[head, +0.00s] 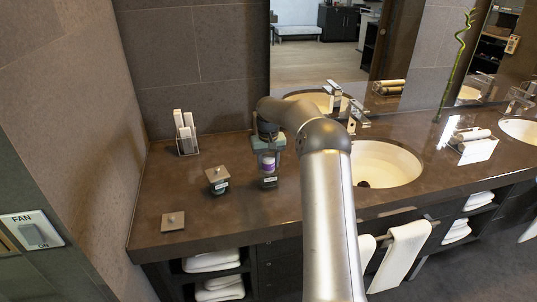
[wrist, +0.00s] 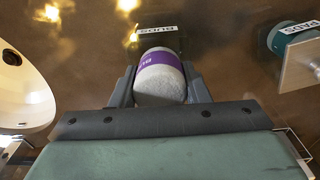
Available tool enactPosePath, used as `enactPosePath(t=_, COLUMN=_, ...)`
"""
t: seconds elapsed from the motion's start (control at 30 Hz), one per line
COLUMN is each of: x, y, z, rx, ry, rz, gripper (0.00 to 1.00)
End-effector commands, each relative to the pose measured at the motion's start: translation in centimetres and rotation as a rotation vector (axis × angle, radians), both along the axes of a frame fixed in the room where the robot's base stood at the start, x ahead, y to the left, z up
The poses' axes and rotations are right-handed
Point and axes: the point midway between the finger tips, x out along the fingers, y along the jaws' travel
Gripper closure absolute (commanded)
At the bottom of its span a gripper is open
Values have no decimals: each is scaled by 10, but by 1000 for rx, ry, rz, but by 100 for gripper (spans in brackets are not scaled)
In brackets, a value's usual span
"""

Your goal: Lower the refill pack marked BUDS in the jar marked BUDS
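My gripper (wrist: 160,84) is shut on the refill pack (wrist: 160,82), a white roll with a purple band and partly visible lettering. In the head view the pack (head: 267,161) hangs below my gripper (head: 267,154), over the BUDS jar (head: 269,183). In the wrist view the dark jar with its upside-down BUDS label (wrist: 154,30) shows just beyond the pack. The jar's mouth is hidden behind the pack, so I cannot tell whether the pack's lower end is inside it. A loose square lid (head: 173,221) with a knob lies on the counter at front left.
The PADS jar (wrist: 289,33) stands beside the BUDS jar with a square lid (head: 217,173) on it. A white holder (head: 185,134) stands at the back left. The sink (head: 385,165) is to the right. The counter between jars and loose lid is clear.

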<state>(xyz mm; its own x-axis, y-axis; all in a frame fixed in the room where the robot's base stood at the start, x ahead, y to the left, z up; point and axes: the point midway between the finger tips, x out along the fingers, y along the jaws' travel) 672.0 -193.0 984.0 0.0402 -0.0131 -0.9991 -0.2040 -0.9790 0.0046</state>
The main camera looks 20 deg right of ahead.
Motion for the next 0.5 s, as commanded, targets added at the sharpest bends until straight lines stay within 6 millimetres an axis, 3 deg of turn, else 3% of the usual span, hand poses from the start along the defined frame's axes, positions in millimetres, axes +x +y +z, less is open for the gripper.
enactPosePath(t=0.03, x=-8, y=-1, z=-26, rx=6, ry=39, rz=2, gripper=40)
enactPosePath(t=0.17, x=-8, y=0, z=-10, rx=5, ry=35, rz=2, gripper=39)
enactPosePath(t=0.23, x=-9, y=0, z=5, rx=5, ry=32, rz=1, gripper=33)
enactPosePath(t=0.5, x=-10, y=3, z=80, rx=1, ry=11, rz=0, gripper=33)
